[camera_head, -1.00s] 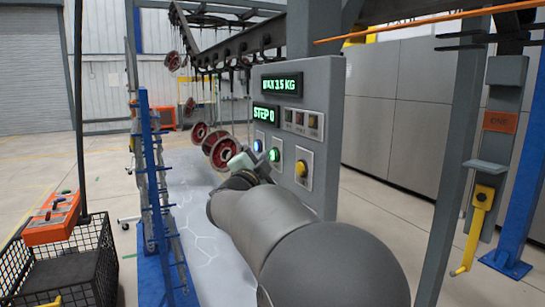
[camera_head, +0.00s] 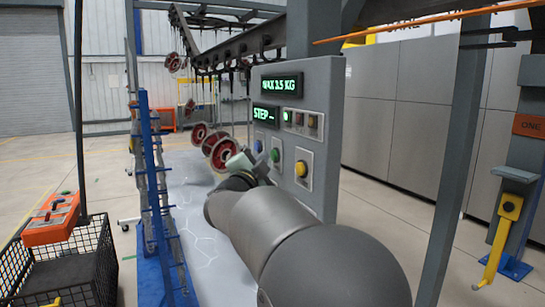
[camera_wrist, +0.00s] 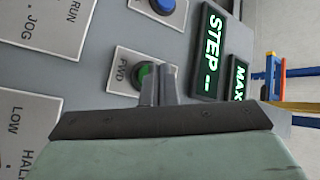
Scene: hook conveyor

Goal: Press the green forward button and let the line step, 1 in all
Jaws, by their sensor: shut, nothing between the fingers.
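The grey control panel (camera_head: 322,130) stands in the middle, its green display (camera_head: 266,115) reading "STEP --". My gripper (camera_head: 265,167) is shut and empty, at the panel by the green button. In the wrist view the shut fingertips (camera_wrist: 164,75) overlap the green button (camera_wrist: 144,75) on its FWD plate and hide part of it. Whether they touch or press it I cannot tell.
Red reels (camera_head: 222,154) hang from the overhead conveyor rail (camera_head: 240,45) behind the panel. A blue rack (camera_head: 155,190) stands left of my arm. An orange box (camera_head: 52,222) and a black wire basket (camera_head: 65,275) are at the lower left.

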